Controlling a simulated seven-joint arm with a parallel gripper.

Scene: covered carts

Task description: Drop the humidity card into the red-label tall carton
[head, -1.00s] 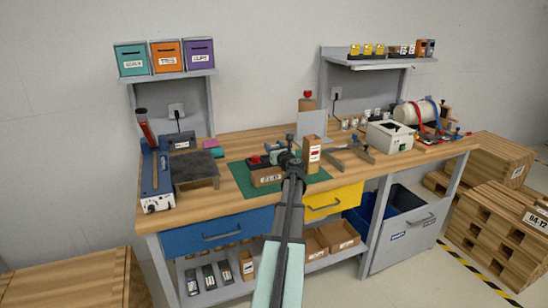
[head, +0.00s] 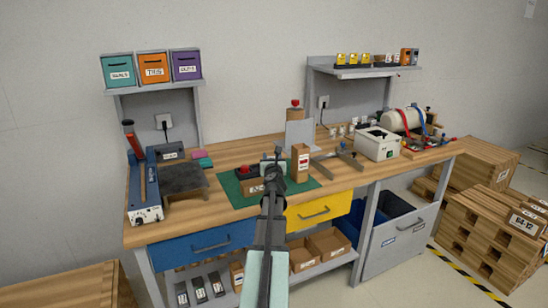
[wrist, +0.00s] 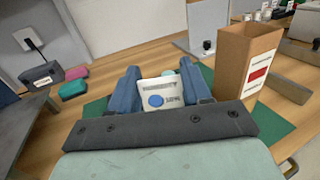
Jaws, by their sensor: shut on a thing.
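The humidity card (wrist: 162,94) is white with a blue round spot and small print. In the wrist view it is upright between the two blue fingers of my gripper (wrist: 161,78), which is shut on it. The red-label tall carton (wrist: 245,62) is brown, open at the top and upright, to the right of the gripper and apart from it. The carton (head: 300,163) also shows in the head view, just right of my gripper (head: 274,168). The card cannot be made out in the head view.
A low brown box (head: 250,187) is beside the gripper on the green mat (head: 229,187). A grey platform (head: 172,178) stands at left. A grey upright panel (head: 299,133) is behind the carton. A white device (head: 377,143) is farther right.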

